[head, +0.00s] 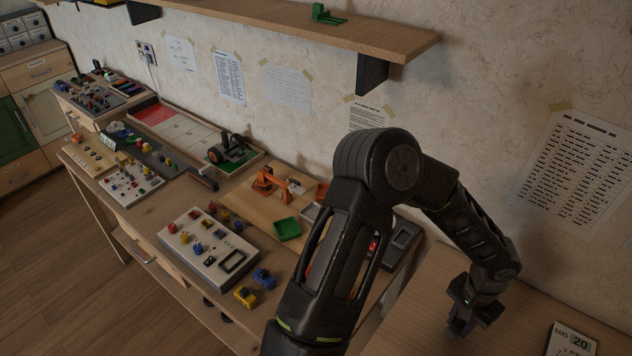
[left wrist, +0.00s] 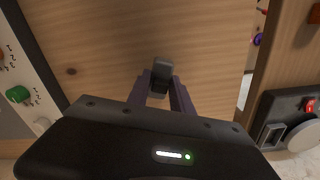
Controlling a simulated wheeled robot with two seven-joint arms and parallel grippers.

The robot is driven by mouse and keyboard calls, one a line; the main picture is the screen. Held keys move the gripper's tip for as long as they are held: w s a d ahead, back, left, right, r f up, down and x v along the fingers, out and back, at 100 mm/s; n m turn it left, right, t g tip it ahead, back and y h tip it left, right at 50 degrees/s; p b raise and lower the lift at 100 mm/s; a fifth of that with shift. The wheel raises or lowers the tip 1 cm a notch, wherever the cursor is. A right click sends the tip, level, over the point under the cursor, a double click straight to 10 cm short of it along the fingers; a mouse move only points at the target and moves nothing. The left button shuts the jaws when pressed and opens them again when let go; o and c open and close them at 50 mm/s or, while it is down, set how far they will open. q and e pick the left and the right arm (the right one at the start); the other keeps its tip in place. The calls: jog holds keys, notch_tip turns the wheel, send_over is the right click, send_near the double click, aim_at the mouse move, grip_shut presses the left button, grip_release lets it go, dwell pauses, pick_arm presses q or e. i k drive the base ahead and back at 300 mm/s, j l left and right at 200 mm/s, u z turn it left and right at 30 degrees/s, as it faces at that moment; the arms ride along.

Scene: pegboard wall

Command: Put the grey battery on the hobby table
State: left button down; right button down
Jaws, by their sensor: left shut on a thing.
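My left gripper (head: 470,308) is at the lower right of the head view, over a bare wooden tabletop (head: 425,315). It is shut on a small dark grey block, the grey battery (left wrist: 162,74), which shows between the fingers in the left wrist view. A wooden surface (left wrist: 110,40) lies behind the battery there; I cannot tell whether the battery touches it. A long wooden table (head: 185,285) with several boards stands to the left. No label shows which one is the hobby table. My right gripper is not in view.
A white board with coloured knobs (head: 205,245), a green tray (head: 287,229) and a yellow toy car (head: 245,297) are on the long table. A wooden shelf (head: 300,28) juts from the wall above.

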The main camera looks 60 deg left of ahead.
aim_at(167, 208)
jog(key=k+j+z, duration=0.1)
jog(key=k+z, duration=0.25)
jog(key=z, duration=0.15)
jog(key=k+z, duration=0.35)
jog(key=z, duration=0.15)
jog(key=k+l+z, duration=0.25)
jog(key=z, duration=0.25)
jog(key=k+j+z, duration=0.1)
jog(key=k+z, duration=0.2)
jog(key=k, duration=0.2)
jog(key=k+z, duration=0.3)
jog(key=k, duration=0.15)
jog(key=k+j+u, duration=0.2)
jog(key=k+u, duration=0.2)
jog(key=k+j+u, duration=0.35)
jog(key=k, duration=0.15)
jog(key=k+j+u, duration=0.8)
jog(key=j, duration=0.2)
jog(key=i+l, duration=0.05)
jog(key=i, duration=0.05)
